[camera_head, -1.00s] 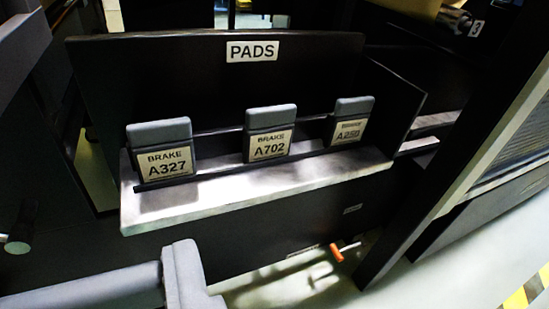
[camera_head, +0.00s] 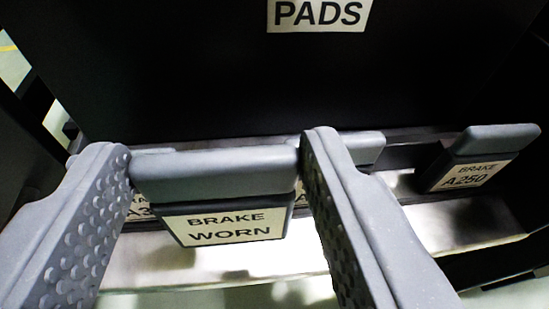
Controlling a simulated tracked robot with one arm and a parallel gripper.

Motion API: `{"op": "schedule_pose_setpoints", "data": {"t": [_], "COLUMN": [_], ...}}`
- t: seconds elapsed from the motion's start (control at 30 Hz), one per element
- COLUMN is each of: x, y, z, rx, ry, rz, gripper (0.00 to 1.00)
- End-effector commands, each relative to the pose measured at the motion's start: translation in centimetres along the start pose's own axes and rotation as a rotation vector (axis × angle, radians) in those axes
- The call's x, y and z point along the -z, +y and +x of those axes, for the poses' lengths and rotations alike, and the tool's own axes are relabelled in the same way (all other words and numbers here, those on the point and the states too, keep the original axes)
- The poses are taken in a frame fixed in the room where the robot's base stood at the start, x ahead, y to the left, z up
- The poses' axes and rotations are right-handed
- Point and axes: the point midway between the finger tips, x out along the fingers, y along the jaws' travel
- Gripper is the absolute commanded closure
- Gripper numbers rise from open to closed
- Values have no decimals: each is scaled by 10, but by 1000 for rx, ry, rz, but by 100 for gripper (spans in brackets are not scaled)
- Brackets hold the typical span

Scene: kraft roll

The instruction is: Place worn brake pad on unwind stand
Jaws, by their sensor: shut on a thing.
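The worn brake pad (camera_head: 224,226) is a grey-topped block with a pale label reading BRAKE WORN. My gripper (camera_head: 217,165) is shut on it, one dimpled finger on each side of its grey top. The pad hangs label toward me, in front of the rack marked PADS (camera_head: 320,14). Whether it touches the rack cannot be told. No unwind stand can be made out by name in this view.
Pad A250 (camera_head: 480,155) stands in the rack at the right. Another pad (camera_head: 366,146) is partly hidden behind my right finger. Part of a further label shows behind my left finger. The pale shelf (camera_head: 270,262) runs below, with a dark panel behind.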

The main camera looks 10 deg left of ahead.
Motion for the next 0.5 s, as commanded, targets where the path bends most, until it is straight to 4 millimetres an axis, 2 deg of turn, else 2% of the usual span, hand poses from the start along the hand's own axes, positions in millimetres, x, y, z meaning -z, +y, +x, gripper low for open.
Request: {"op": "schedule_pose_setpoints", "data": {"t": [0.13,0.4,0.5], "x": [-2,-33,-34], "y": [2,2,2], "z": [4,14,14], "rx": [0,1,0], "ry": [1,0,0], "rz": [0,1,0], "gripper": [74,74,74]}}
